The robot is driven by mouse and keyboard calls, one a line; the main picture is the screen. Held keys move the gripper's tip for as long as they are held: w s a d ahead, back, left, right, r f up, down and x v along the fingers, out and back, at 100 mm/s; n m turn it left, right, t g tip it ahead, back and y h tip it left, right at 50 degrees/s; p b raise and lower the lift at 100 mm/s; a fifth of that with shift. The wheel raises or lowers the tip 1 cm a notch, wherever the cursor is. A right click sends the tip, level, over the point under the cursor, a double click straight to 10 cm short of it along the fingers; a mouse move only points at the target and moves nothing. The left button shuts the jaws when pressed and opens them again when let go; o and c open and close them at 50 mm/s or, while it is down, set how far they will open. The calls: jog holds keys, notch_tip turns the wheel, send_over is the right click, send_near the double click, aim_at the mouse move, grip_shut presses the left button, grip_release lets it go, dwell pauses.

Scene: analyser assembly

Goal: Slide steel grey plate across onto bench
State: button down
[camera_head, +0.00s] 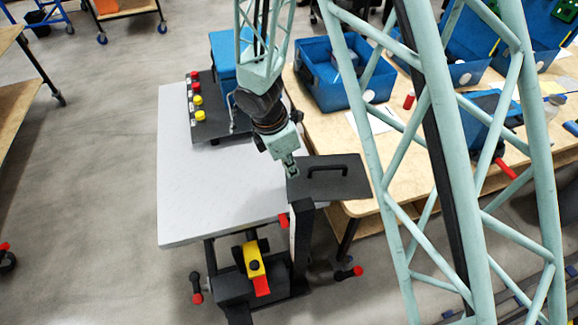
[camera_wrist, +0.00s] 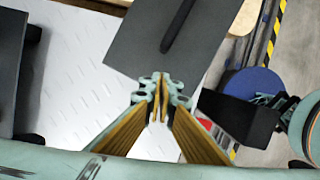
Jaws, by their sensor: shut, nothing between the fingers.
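The dark grey plate (camera_head: 346,186) lies flat with a black bar handle (camera_head: 328,167) on top. It spans from the right edge of the white cart top (camera_head: 205,185) to the near edge of the wooden bench (camera_head: 325,138). My gripper (camera_head: 291,171) is shut and empty at the plate's left side. In the wrist view the closed fingertips (camera_wrist: 160,84) are at the edge of the plate (camera_wrist: 135,45); whether they touch it I cannot tell. The handle also shows in the wrist view (camera_wrist: 178,28), beyond the tips.
A black control panel with red and yellow buttons (camera_head: 199,100) stands at the cart's back. A blue bin (camera_head: 325,90) sits on the bench. A dark upright post (camera_head: 302,235) stands just below the plate. The cart's left part is clear.

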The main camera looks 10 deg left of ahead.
aim_at(303, 179)
jog(key=shift+w+d, duration=0.55)
jog(key=shift+d, duration=0.15)
jog(key=shift+w+d, duration=0.7)
jog(key=shift+d, duration=0.15)
